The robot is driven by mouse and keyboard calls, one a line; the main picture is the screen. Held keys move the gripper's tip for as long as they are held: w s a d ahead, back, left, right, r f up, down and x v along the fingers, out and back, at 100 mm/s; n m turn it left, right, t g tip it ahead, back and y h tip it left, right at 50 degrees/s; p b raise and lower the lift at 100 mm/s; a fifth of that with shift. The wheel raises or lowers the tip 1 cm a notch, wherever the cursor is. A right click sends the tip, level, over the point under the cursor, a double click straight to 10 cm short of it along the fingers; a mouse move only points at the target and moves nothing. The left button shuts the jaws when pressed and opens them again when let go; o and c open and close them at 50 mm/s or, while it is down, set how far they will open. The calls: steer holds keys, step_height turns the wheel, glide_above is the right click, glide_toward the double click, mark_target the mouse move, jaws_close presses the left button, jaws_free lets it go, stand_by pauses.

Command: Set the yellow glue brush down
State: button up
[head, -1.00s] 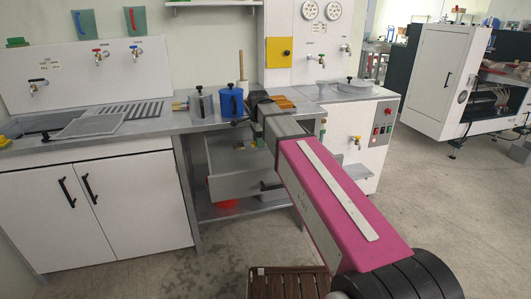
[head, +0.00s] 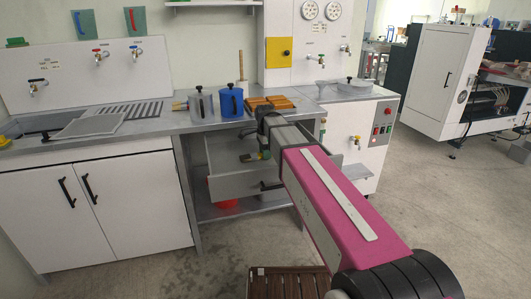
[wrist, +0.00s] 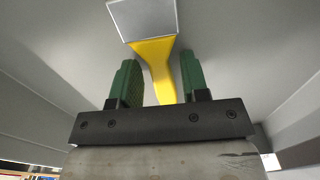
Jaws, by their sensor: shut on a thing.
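The yellow glue brush (wrist: 155,62) shows in the wrist view with a yellow handle and a flat pale grey head pointing away from my gripper. My gripper (wrist: 158,75) has two green fingers on either side of the handle and is shut on it. In the head view, my gripper (head: 264,152) is low at the front of the worktable, over the open grey drawer (head: 232,186).
A grey pot (head: 201,105), a blue pot (head: 231,103) and orange-brown wooden pieces (head: 268,103) stand on the worktable (head: 185,124) above. A red thing (head: 224,204) sits on the lower shelf. A white cabinet (head: 374,125) stands close on the right.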

steer(key=o, duration=1)
steer(key=shift+f, duration=0.1)
step_height(320, 180, up, 12)
steer(key=shift+r, duration=0.15)
